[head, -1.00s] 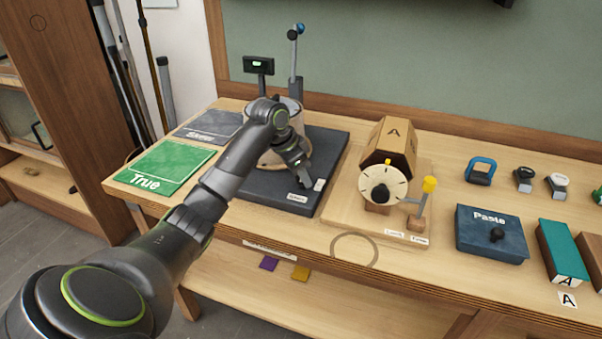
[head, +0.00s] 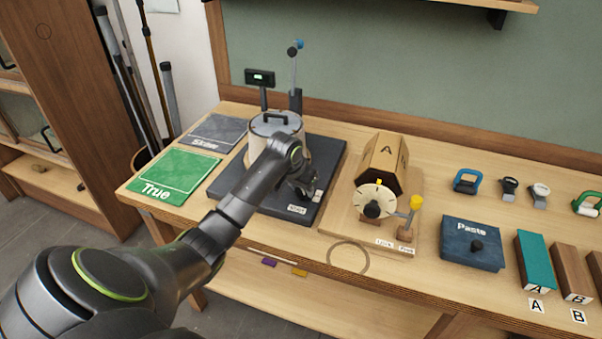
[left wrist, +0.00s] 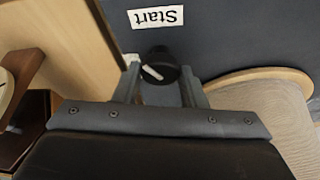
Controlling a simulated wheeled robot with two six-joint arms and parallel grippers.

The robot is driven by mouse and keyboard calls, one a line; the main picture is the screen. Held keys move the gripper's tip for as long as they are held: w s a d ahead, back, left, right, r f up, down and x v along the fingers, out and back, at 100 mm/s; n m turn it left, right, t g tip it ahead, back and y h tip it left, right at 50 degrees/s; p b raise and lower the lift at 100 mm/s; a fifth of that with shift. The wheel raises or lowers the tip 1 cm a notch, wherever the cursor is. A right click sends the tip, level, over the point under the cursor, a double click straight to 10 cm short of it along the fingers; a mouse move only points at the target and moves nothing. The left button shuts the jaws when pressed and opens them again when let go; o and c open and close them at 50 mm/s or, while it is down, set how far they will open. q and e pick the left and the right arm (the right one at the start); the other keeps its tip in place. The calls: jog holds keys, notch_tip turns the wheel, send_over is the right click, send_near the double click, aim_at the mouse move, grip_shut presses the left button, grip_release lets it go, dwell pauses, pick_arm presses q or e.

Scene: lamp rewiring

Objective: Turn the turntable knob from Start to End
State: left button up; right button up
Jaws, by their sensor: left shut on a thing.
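The turntable's dark base (head: 332,158) stands on the bench with a pale drum (head: 277,124) on it. In the left wrist view the small black knob (left wrist: 160,66) with a white pointer mark sits between the fingers of my left gripper (left wrist: 160,78), which is shut on it. The pointer is slanted. A white label reading Start (left wrist: 156,17) lies beside the knob and appears upside down there. In the head view my left gripper (head: 304,190) is at the base's front right part and hides the knob. My right gripper is not in view.
Right of the base stand a wooden drum marked A (head: 384,160) with a dial (head: 374,201) and a yellow-tipped lever (head: 416,203). A blue Paste box (head: 472,243) is further right. Left are the green True mat (head: 172,175) and a grey mat (head: 217,130).

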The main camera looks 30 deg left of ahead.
pick_arm(q)
jog(key=n+p, duration=0.2)
jog(key=n+y+p, duration=0.1)
jog(key=p, duration=0.1)
jog(key=n+y+p, duration=0.1)
jog(key=n+p, duration=0.1)
jog(key=shift+w+d+r+n+p, duration=0.1)
jog(key=shift+d+r+n+p, duration=0.1)
jog(key=shift+r+n+p, duration=0.1)
jog(key=n+g+y+p, duration=0.1)
jog(key=n, duration=0.1)
jog(key=shift+n+p, duration=0.4)
jog(key=shift+w+f+n+g+p, duration=0.1)
jog(key=shift+n+g+p, duration=0.2)
jog(key=shift+n, duration=0.6)
jog(key=shift+f+n+g+y, duration=0.1)
jog(key=shift+n+g+y, duration=0.25)
jog(key=shift+n, duration=0.55)
jog(key=shift+w+n+g+y, duration=0.2)
jog(key=shift+n+g, duration=0.25)
jog(key=shift+n, duration=0.75)
jog(key=shift+n+g+b, duration=0.35)
jog(key=shift+n+g, duration=0.05)
jog(key=shift+n, duration=0.9)
jog(key=o, duration=1)
jog(key=shift+d, duration=0.1)
